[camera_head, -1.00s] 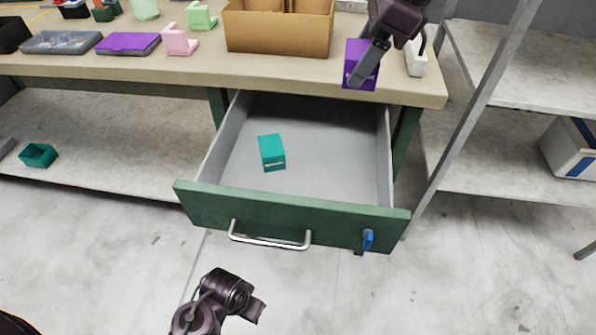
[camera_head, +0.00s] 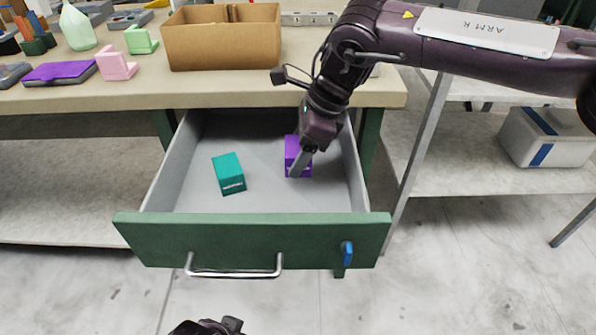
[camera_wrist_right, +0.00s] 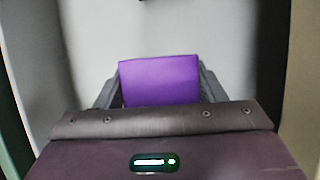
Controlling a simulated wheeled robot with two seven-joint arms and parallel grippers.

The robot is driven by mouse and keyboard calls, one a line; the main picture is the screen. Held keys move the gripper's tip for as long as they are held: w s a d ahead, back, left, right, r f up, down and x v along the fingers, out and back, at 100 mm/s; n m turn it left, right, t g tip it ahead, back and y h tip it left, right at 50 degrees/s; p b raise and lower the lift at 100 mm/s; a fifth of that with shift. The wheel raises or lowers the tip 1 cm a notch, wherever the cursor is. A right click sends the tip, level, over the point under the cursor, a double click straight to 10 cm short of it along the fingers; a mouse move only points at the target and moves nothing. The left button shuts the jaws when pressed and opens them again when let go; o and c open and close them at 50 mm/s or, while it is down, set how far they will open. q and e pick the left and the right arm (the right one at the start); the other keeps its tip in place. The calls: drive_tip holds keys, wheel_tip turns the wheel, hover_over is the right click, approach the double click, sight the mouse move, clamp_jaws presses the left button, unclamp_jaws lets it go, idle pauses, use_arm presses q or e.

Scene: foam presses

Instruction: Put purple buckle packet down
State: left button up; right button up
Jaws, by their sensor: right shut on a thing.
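The purple buckle packet (camera_head: 292,152) is a small purple box inside the open drawer, towards its right side. My right gripper (camera_head: 299,165) reaches down into the drawer and is shut on the packet. The right wrist view shows the purple packet (camera_wrist_right: 160,80) between the two grey fingers, with the grey drawer floor behind. I cannot tell whether the packet touches the floor. The drawer (camera_head: 250,240) has a green front, a metal handle and a blue latch. Only a dark part of my left arm shows at the bottom edge; its fingers are out of view.
A teal box (camera_head: 228,172) lies in the drawer to the left of the packet. On the bench stand a cardboard box (camera_head: 222,48), a pink holder (camera_head: 116,64) and a purple-lidded case (camera_head: 60,73). The drawer floor between the teal box and the packet is clear.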

sight(298, 182)
wheel_tip(298, 182, down, 4)
drive_tip(key=shift+s+r+b, duration=0.1)
drive_tip(key=shift+b, duration=0.3)
use_arm(q)
drive_tip(key=shift+w+d+t+h, duration=0.15)
drive_tip(key=shift+d+t+h, duration=0.15)
drive_tip(key=shift+d, duration=0.25)
use_arm(e)
drive_tip(key=shift+f, duration=0.35)
drive_tip(key=shift+f, duration=0.1)
drive_tip(key=o, duration=1.1)
drive_tip(key=shift+c, duration=0.2)
drive_tip(key=shift+r, duration=0.35)
use_arm(q)
drive_tip(key=a+p, duration=0.1)
drive_tip(key=a+g+y, duration=0.1)
drive_tip(key=s+a+p, duration=0.1)
drive_tip(key=shift+s+a+r+g+p, duration=0.1)
drive_tip(key=shift+r+g+p, duration=0.2)
drive_tip(key=shift+g, duration=0.1)
use_arm(e)
drive_tip(key=v, duration=1.1)
drive_tip(key=shift+d+r, duration=0.15)
drive_tip(key=shift+r, duration=0.15)
